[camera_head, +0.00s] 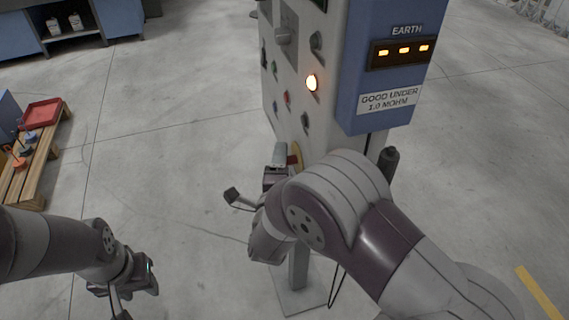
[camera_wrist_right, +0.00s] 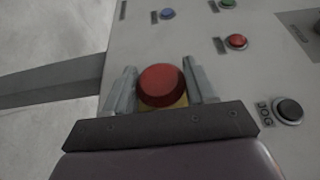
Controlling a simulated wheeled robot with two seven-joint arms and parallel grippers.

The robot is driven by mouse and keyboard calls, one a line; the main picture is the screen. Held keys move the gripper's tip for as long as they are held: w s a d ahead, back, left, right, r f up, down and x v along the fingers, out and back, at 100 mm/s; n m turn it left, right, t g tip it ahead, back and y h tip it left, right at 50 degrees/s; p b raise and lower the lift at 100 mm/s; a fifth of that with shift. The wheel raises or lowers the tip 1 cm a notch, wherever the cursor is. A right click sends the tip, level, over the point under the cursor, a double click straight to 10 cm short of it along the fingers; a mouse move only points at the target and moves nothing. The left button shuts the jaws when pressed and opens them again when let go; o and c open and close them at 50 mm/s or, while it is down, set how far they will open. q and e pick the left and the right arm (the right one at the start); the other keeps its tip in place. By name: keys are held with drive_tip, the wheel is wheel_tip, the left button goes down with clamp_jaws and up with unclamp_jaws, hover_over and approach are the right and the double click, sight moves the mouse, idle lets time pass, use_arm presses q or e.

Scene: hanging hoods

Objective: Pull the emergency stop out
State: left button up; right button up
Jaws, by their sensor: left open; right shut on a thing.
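The emergency stop is a red round button on a yellow base. In the right wrist view the button (camera_wrist_right: 161,85) sits between the two fingers of my right gripper (camera_wrist_right: 162,92), one finger on each side, and the gripper is shut on it. In the head view a bit of the red button (camera_head: 293,160) shows low on the panel side, partly hidden by the gripper (camera_head: 281,158). My left gripper (camera_head: 140,280) is open and empty at the lower left, away from the panel.
The control cabinet (camera_head: 345,30) carries several knobs and a lit orange lamp (camera_head: 312,83). A black JOG button (camera_wrist_right: 288,110) and a smaller red button (camera_wrist_right: 236,41) are near the stop. A wooden bench with a red tray (camera_head: 41,113) stands at left. The floor between is clear.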

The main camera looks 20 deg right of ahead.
drive_tip(key=o, duration=1.3)
drive_tip(key=shift+o, duration=0.6)
drive_tip(key=shift+a, duration=0.2)
drive_tip(key=shift+s+a, duration=0.1)
drive_tip(key=shift+s, duration=0.25)
drive_tip(key=b+v, duration=0.1)
drive_tip(key=v, duration=1.1)
